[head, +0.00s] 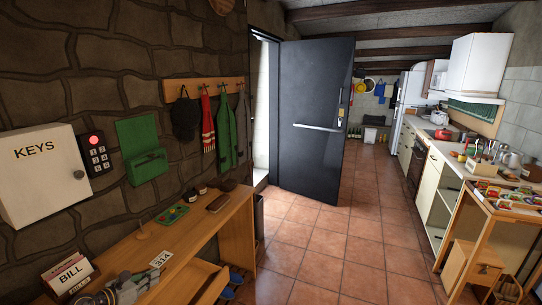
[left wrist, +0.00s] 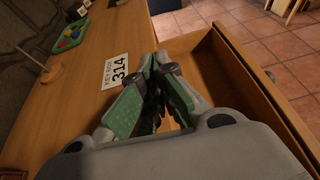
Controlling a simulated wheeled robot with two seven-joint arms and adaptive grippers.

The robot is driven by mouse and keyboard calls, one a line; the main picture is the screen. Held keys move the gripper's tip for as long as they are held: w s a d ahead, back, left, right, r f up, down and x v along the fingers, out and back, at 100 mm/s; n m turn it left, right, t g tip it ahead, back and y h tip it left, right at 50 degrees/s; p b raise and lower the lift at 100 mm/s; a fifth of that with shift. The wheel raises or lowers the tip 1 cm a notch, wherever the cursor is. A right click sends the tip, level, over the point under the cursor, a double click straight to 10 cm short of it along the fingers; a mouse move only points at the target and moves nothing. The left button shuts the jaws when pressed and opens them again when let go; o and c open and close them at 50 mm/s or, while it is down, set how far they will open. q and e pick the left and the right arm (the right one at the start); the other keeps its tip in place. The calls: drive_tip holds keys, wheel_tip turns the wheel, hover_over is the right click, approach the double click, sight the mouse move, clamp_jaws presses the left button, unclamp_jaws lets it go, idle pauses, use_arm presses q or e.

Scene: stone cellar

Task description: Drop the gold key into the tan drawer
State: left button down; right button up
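The tan drawer (head: 207,283) is pulled out from the wooden desk. Its open inside and front board (left wrist: 262,85) show in the left wrist view. My left gripper (head: 123,285) is low at the left in the head view, above the desk top. In the left wrist view my left gripper (left wrist: 158,72) has its green-padded fingers drawn together, at the desk edge beside the drawer opening. I see no gold key in either view; the fingers hide what lies between and behind them. My right gripper is not in view.
The desk (head: 190,240) bears a card marked 314 (head: 161,259), a green tray (head: 172,214), a dark wallet (head: 218,203) and a bill holder (head: 70,275). A closed KEYS cabinet (head: 45,175) hangs above. Open tiled floor (head: 320,240) lies to the right.

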use_arm(q)
drive_tip(key=shift+f+b, duration=0.85)
drive_tip(key=shift+f, duration=0.35)
drive_tip(key=c, duration=1.6)
unclamp_jaws()
drive_tip(key=shift+o, duration=0.2)
drive_tip(key=shift+v, duration=5.95)
